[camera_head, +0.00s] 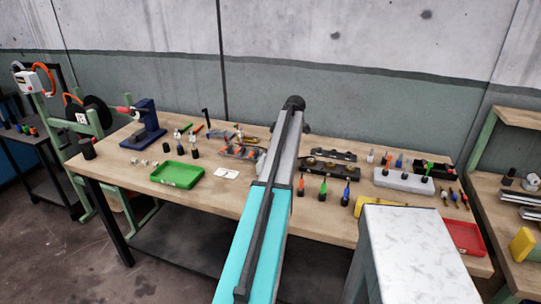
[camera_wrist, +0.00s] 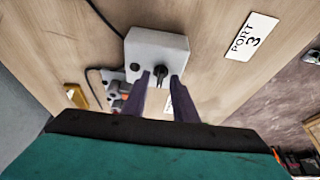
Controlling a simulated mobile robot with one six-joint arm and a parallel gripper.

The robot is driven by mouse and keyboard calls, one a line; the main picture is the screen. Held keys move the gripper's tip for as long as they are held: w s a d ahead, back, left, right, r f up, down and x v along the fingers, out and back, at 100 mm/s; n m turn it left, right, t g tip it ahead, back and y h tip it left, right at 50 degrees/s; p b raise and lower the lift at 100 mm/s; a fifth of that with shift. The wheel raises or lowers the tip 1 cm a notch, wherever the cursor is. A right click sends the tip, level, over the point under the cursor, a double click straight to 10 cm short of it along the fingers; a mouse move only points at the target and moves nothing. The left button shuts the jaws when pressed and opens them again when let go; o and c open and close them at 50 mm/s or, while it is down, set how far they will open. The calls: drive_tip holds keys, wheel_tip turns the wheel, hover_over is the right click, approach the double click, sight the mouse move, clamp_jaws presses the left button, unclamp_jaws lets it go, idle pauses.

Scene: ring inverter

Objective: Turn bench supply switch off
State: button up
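In the wrist view, a light grey box with a black rotary knob (camera_wrist: 160,69) sits on the wooden surface. It appears to be the bench supply switch. My gripper (camera_wrist: 160,76) is open, with its two dark fingers apart and pointing at the box. The knob shows between the fingertips; I cannot tell whether they touch it. Any marking of the knob's position is too small to read. In the head view, my arm hides the gripper and I cannot make out the switch.
A white "PORT 3" label (camera_wrist: 251,36) lies right of the box. A dark cable (camera_wrist: 104,19) runs to the box's upper left. On the workbench (camera_head: 222,200) stand a green tray (camera_head: 178,175), a red tray (camera_head: 465,238) and several tools. A concrete wall stands behind.

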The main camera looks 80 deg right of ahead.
drive_tip(key=shift+r, duration=0.1)
drive_tip(key=b+v, duration=0.2)
drive_tip(key=v, duration=1.1)
drive_tip(key=shift+r+b, duration=0.35)
drive_tip(key=shift+b, duration=0.05)
